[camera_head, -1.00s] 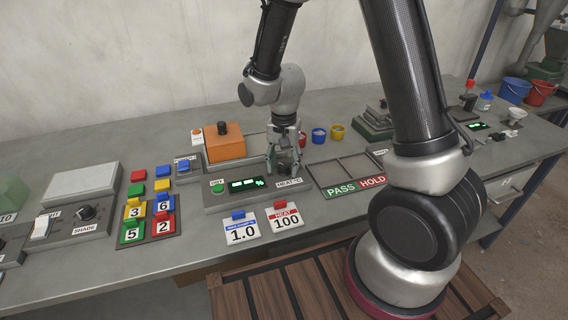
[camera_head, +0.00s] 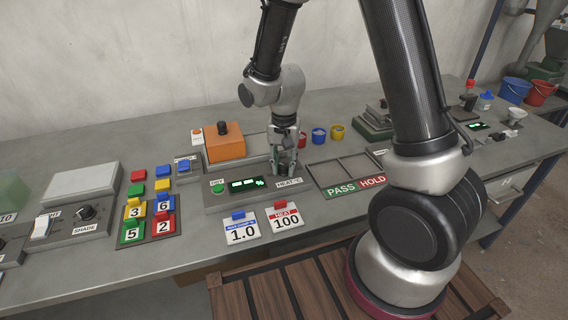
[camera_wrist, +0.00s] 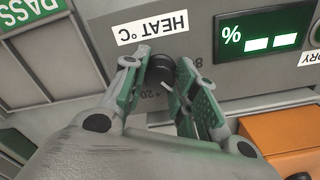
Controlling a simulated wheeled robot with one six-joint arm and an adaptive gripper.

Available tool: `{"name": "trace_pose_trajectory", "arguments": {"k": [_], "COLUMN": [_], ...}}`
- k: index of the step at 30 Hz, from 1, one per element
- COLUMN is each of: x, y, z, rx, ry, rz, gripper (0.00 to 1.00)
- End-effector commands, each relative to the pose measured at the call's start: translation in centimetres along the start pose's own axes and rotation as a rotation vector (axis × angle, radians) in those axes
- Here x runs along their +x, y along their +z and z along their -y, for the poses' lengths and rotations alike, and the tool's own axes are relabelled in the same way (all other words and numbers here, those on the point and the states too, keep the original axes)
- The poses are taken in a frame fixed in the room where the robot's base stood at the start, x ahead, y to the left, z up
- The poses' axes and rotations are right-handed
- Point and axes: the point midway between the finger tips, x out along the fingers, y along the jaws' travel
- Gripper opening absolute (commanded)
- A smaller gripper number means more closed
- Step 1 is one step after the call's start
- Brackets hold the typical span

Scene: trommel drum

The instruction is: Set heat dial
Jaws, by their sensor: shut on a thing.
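The heat dial is a dark round knob (camera_wrist: 160,70) on the grey control panel (camera_head: 212,200). In the wrist view it sits beside the "HEAT °C" label (camera_wrist: 153,26), with small scale numbers partly visible around it. My gripper (camera_wrist: 163,80) is shut on the dial, one finger on each side. In the head view my gripper (camera_head: 284,168) covers most of the dial. A red-topped card (camera_head: 284,218) reading "HEAT 100" lies in front of the panel.
A blue-topped card (camera_head: 241,229) reading "1.0" lies beside the heat card. An orange block (camera_head: 224,146) stands behind the panel. A PASS/HOLD tray (camera_head: 333,190) is close on the right. Numbered coloured blocks (camera_head: 148,218) stand on the left.

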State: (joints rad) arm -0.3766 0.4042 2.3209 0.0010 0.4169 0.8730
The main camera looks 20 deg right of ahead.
Motion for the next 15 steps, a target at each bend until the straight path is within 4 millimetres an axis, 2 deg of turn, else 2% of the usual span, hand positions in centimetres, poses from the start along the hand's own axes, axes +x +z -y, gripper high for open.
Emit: {"name": "trace_pose_trajectory", "arguments": {"k": [15], "x": [-0.03], "y": [-0.05], "z": [0.03], "rx": [-0.453], "ry": [-0.001], "rz": [-0.002], "gripper": [0.05]}}
